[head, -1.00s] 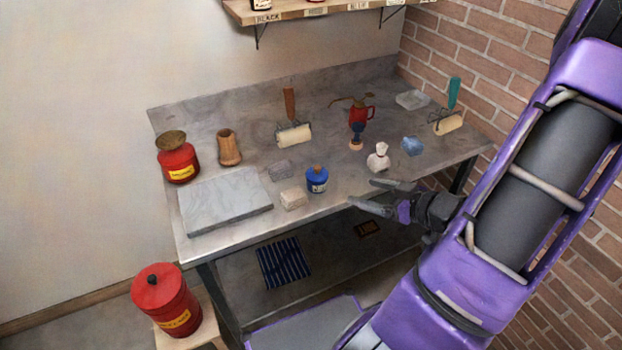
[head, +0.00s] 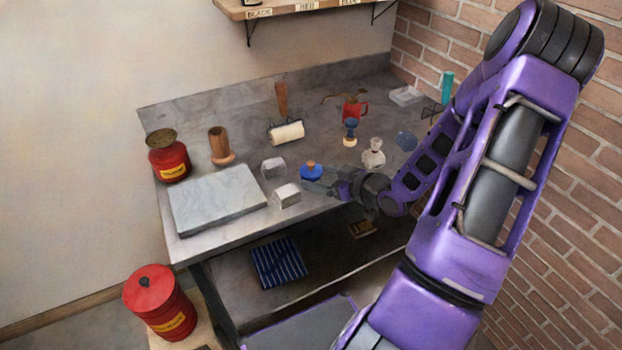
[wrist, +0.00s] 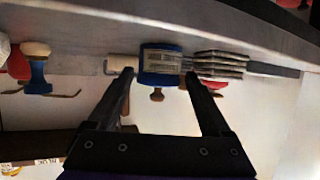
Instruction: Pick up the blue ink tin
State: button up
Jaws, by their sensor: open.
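The blue ink tin (head: 311,171) stands upright near the front edge of the workbench, its lower part hidden by my gripper (head: 318,185) in the head view. In the wrist view, which is upside down, the tin (wrist: 160,66) shows its label and wooden lid knob. My gripper (wrist: 160,75) is open, with one fingertip on either side of the tin in that view. Small gaps show beside the tin. I cannot tell how far the fingertips reach past it.
A pale block (head: 287,195) and a grey block (head: 273,168) stand just left of the tin, close to my fingers. A stone slab (head: 218,203) lies farther left. A white pear-shaped figure (head: 373,154) stands right of the tin, near my arm. A shelf (head: 290,8) hangs above the bench.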

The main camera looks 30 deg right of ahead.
aim_at(319, 176)
jog(key=x, duration=0.3)
jog(key=shift+w, duration=0.15)
jog(key=shift+c, duration=0.2)
grip_shut()
